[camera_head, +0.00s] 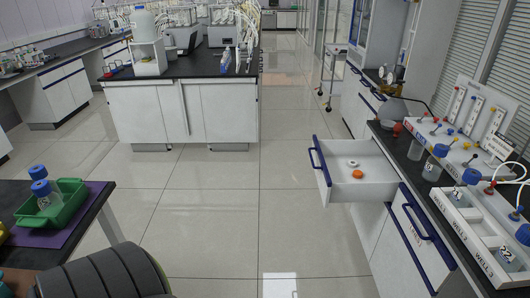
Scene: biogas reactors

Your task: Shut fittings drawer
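The fittings drawer (362,191) stands pulled open from the right-hand bench, out over the aisle floor. It is a white box with a blue bar handle (319,166) on its front, which faces left. Inside lie a small white ring-shaped piece (352,163) and an orange fitting (358,174). Neither of my grippers shows in the head view, and nothing is seen touching the drawer or its handle.
The right bench (399,151) carries white racks with bottles and a well tray (475,237). Below it is a closed cabinet front with blue handles (419,235). A dark table with a green tray (58,209) stands left. The tiled floor (240,215) between is clear.

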